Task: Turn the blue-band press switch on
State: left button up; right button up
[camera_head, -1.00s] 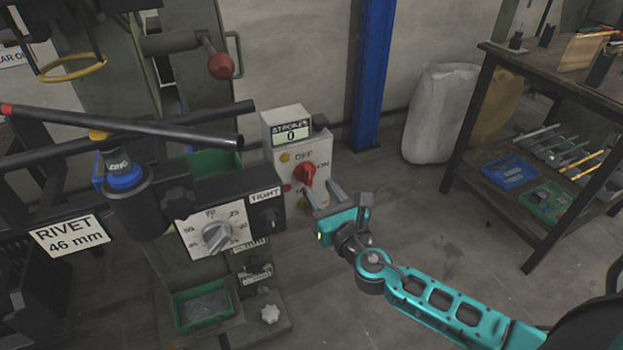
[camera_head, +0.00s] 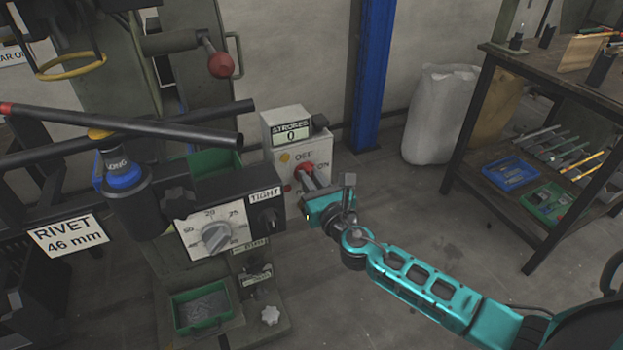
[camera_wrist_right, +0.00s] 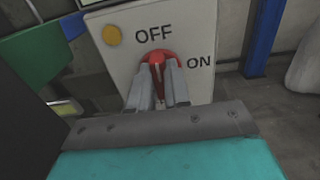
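The switch box (camera_head: 290,150) of the press has a red knob (camera_head: 303,170) with OFF above it and ON to its right. In the right wrist view the red knob (camera_wrist_right: 157,60) points up toward OFF. My right gripper (camera_head: 314,181) is at the knob. Its two grey fingers (camera_wrist_right: 158,85) lie on either side of the knob's handle, with red filling the narrow gap, and look shut on it. They hide the lower part of the knob. A blue band (camera_head: 125,176) rings the dark cylinder of this press. My left gripper is not in view.
The box's display (camera_head: 291,131) reads STROKES 0. A dial panel (camera_head: 218,233) marked TIGHT stands left of my right gripper. A blue post (camera_head: 371,75) rises behind. A shelf table (camera_head: 575,75) stands at right, with clear floor between.

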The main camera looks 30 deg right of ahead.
grip_shut()
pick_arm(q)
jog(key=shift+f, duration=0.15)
pick_arm(e)
jog(key=shift+m, duration=0.4)
jog(key=m+b, duration=0.1)
jog(key=m, duration=0.2)
jog(key=shift+d+f+m+b, duration=0.1)
jog(key=shift+m+b, duration=0.2)
jog(key=shift+m, duration=0.1)
jog(key=m, duration=0.2)
jog(key=shift+m+b, duration=0.3)
jog(key=shift+m, duration=0.1)
jog(key=m, duration=0.2)
jog(key=shift+d+m, duration=0.1)
jog(key=shift+m, duration=0.2)
jog(key=shift+m+b, duration=0.3)
jog(key=shift+m, duration=0.7)
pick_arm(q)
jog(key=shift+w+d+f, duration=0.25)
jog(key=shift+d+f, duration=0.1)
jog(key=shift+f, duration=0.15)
pick_arm(e)
jog(key=m, duration=0.5)
jog(key=shift+d+f+m, duration=0.1)
jog(key=shift+f+m, duration=0.05)
jog(key=shift+m, duration=0.25)
